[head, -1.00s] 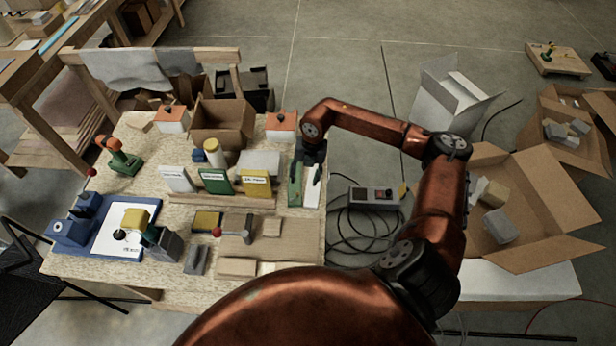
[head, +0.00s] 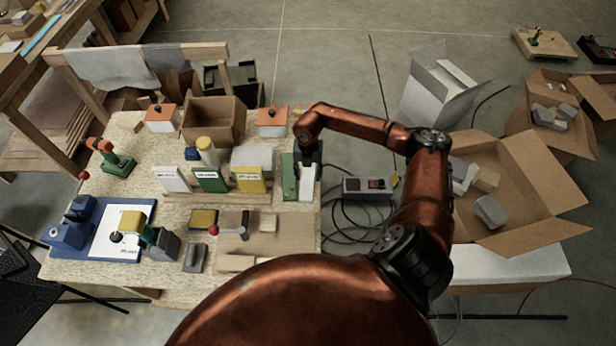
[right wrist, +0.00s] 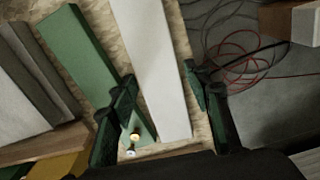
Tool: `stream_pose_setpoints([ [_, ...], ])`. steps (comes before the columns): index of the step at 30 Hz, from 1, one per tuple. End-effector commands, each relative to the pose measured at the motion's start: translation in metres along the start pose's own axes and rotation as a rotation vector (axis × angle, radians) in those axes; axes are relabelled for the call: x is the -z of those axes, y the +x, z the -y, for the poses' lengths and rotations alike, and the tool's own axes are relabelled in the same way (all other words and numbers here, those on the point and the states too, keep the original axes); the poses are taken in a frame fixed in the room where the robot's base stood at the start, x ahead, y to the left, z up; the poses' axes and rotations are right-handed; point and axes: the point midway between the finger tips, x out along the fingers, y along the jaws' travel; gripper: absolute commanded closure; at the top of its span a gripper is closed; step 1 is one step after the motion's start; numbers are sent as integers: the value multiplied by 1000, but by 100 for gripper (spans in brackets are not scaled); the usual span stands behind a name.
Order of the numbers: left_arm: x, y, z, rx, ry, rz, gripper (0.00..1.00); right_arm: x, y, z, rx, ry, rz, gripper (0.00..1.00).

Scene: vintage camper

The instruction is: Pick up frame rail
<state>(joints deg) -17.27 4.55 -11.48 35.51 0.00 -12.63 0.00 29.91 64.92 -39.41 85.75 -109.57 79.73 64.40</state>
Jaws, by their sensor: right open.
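Two long flat bars lie side by side at the right end of the worktable: a green bar (head: 289,178) and a white bar (head: 306,184). I take them as the frame rails; no label shows. My right gripper (head: 308,163) is open above the white bar in the head view. In the right wrist view its fingers (right wrist: 160,100) stand on either side of the white bar (right wrist: 155,60), with gaps to it. The left finger overlaps the edge of the green bar (right wrist: 78,55). My left gripper is not in view.
Upright labelled plates (head: 211,180) stand left of the bars. A grey control box (head: 368,187) and cables lie to the right. Open cartons (head: 545,180) stand further right.

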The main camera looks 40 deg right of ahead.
Motion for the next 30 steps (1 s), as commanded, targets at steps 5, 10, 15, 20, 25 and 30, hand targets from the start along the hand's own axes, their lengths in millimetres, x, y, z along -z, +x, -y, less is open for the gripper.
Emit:
stream_pose_setpoints([
  [5,2,0,0,1,0,-2,60,0,0,0,-1,0,0,63],
  [10,2,0,1,1,0,-3,60,0,0,0,-1,0,-1,74],
  [15,2,0,1,1,0,-3,60,0,0,0,-1,0,0,86],
  [20,2,0,1,1,0,-3,60,0,-1,-1,-2,0,0,91],
  [25,2,1,1,1,0,-3,60,0,-2,-1,-2,0,0,91],
  [30,2,4,1,1,0,-3,60,-1,-10,-1,-3,0,1,91],
])
